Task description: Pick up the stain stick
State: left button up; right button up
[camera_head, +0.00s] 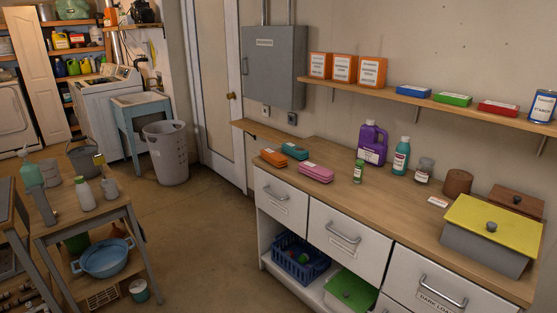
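A small green stick-like container (358,171) with a pale label stands upright on the wooden counter (330,200); it looks like the stain stick, though its label is too small to read. It stands in front of a purple jug (372,144), to the right of a pink case (316,173). It appears unobstructed. Neither of my grippers shows in the head view.
A teal bottle (401,156), a lidded jar (424,170) and a yellow-lidded box (492,226) stand farther right. Orange (273,157) and teal (295,151) cases lie at the left end. A shelf (430,101) hangs above; open floor (205,235) lies left of the counter.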

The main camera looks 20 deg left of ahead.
aim_at(360, 164)
jog(key=i+l, duration=0.1)
jog(key=i, duration=0.45)
jog(key=i+l+u, duration=0.1)
jog(key=i, duration=0.45)
